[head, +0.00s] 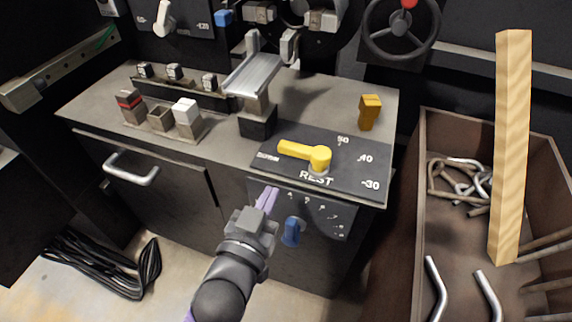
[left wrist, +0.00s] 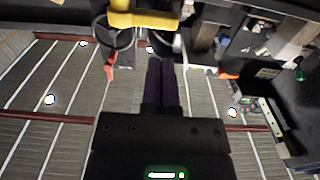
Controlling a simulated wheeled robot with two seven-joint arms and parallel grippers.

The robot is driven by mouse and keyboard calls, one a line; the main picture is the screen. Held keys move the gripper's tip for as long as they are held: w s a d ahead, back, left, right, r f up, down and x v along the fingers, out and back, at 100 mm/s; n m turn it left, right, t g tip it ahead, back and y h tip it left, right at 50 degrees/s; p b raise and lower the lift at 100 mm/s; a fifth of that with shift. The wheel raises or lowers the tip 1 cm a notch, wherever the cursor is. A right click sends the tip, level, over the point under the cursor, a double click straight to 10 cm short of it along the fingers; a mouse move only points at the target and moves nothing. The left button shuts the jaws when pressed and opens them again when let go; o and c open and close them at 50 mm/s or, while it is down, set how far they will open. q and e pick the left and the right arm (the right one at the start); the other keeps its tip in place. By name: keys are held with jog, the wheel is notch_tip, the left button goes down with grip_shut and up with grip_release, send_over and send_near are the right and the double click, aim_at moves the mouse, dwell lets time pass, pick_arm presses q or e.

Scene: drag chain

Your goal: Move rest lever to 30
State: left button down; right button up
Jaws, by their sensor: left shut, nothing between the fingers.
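The yellow rest lever (head: 305,153) sits on a dark dial plate (head: 340,180) marked REST, with 50, 40 and 30 on its right side. Its pivot is at the right end, and its handle points left, toward a small label at the plate's left edge. My left gripper (head: 267,199) is shut and empty, below and left of the lever, in front of the console's front edge. In the left wrist view a yellow bar, which looks like the lever (left wrist: 143,19), crosses the top, beyond my shut fingers (left wrist: 161,83). My right gripper is in neither view.
A blue knob (head: 291,231) is on the console's front panel, just right of my gripper. A yellow block-shaped handle (head: 370,111) stands behind the dial. A brown bin (head: 427,200) with rods and a wooden plank (head: 510,145) is at right.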

aim_at(290, 154)
pick_arm(q)
jog(key=b+x, duration=0.1)
jog(key=x, duration=0.2)
jog(key=b+x, duration=0.1)
jog(key=x, duration=0.2)
jog(key=shift+w+d+f+b, duration=0.1)
jog(key=shift+w+f+b, duration=0.15)
jog(key=shift+w+b, duration=0.15)
jog(key=shift+w+d+r, duration=0.1)
jog(key=shift+w+d, duration=0.05)
jog(key=shift+w, duration=0.4)
jog(key=shift+r, duration=0.1)
